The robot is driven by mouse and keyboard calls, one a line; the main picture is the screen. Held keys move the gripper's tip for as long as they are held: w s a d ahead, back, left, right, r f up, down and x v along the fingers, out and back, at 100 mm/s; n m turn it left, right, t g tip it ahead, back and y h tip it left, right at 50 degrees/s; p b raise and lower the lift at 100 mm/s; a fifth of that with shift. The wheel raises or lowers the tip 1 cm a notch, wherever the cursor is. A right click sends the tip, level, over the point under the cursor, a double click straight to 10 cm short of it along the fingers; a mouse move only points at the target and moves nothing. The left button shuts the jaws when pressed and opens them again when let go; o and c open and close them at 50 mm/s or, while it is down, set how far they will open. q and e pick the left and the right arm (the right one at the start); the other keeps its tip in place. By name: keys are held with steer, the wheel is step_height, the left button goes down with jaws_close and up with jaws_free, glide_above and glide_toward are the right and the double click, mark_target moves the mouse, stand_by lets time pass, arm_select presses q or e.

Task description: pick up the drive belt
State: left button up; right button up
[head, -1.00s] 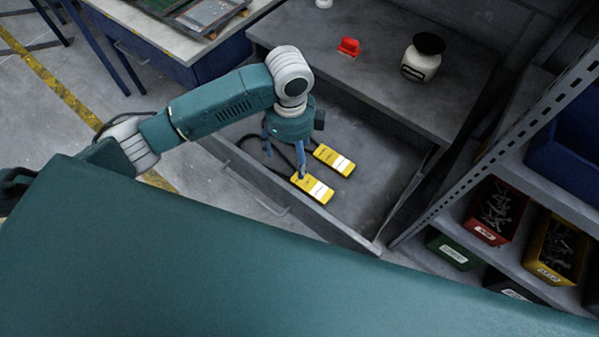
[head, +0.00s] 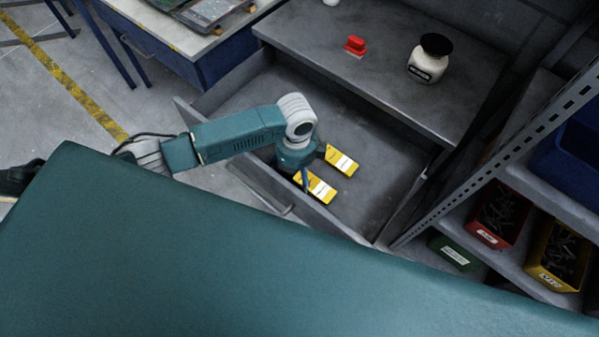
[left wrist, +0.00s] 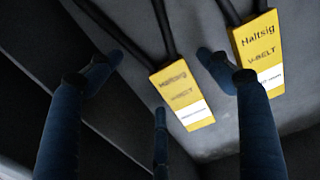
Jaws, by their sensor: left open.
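Two drive belts lie in the open grey drawer (head: 385,190), each a black loop with a yellow and white "V-BELT" sleeve. The near sleeve (head: 320,190) and far sleeve (head: 341,160) show beside my left gripper (head: 302,180), which hides the loops in the head view. In the left wrist view, my open left gripper (left wrist: 158,78) has its fingers spread around the left sleeve (left wrist: 182,95) and its black belt (left wrist: 166,30), with nothing held. The right sleeve (left wrist: 260,50) lies partly behind one finger. Whether the fingers touch anything, I cannot tell. My right gripper is not in view.
Above the drawer, a grey top (head: 385,75) holds a red object (head: 355,45) and a white jar with black lid (head: 427,60). A shelf rack with red (head: 497,212) and yellow (head: 558,255) bins stands right. The drawer's right part is clear.

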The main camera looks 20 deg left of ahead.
arm_select(q)
steer(key=shift+f, duration=0.3)
steer(key=c, duration=1.3)
steer(key=shift+r, duration=0.2)
steer(key=shift+c, duration=0.2)
